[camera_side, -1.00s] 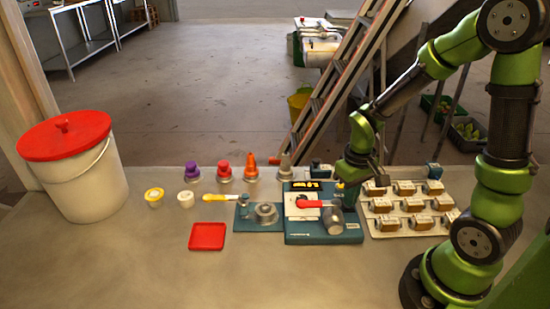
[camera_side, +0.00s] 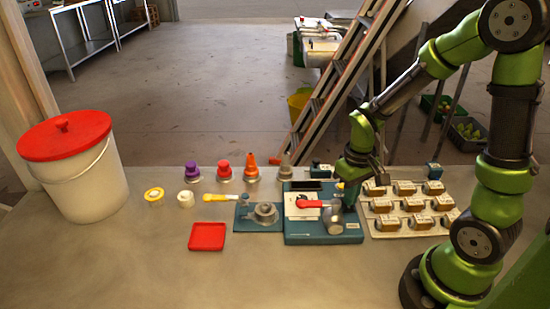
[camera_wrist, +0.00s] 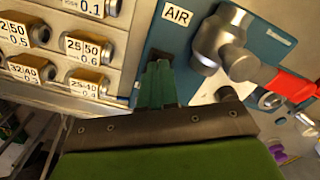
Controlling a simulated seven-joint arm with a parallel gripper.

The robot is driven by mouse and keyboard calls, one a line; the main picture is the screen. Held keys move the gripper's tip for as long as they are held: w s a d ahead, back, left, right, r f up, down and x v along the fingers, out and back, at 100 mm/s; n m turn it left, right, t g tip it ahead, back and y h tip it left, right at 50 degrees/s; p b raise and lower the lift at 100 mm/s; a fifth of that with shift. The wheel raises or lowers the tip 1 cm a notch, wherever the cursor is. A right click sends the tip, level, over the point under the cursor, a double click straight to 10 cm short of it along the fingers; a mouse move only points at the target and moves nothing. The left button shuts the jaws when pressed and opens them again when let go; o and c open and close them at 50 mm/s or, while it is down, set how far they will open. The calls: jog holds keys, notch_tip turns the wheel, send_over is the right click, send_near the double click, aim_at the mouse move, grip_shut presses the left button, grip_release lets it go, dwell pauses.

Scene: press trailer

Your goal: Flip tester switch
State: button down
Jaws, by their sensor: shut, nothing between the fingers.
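The tester is a teal box (camera_side: 310,238) with a red lever (camera_side: 312,204), a grey metal fitting (camera_side: 332,220) and a dark display (camera_side: 307,186). In the wrist view its teal panel carries an AIR label (camera_wrist: 177,15), beside the metal fitting (camera_wrist: 222,40) and the red lever (camera_wrist: 290,84). My gripper (camera_side: 350,192) is at the tester's right rear corner; in the wrist view its fingers (camera_wrist: 158,75) are together, pointing at the panel just below the AIR label. The switch itself is not visible; the fingers may cover it.
A tray of several labelled brown blocks (camera_side: 408,205) lies close on the right. A white bucket with a red lid (camera_side: 66,138) is far left. The front bench is clear.

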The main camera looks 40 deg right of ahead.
aim_at(348, 210)
notch_tip(348, 210, up, 6)
jog(key=shift+f, duration=0.15)
dwell(0.5)
jog(key=s+a+r+t+y, duration=0.1)
jog(key=s+a+r+t, duration=0.1)
jog(key=r, duration=0.4)
jog(key=s+a+r+m+t+y, duration=0.1)
jog(key=a+r+t, duration=0.4)
jog(key=a+r, duration=0.2)
jog(key=shift+s+r, duration=0.3)
jog(key=shift+s, duration=0.05)
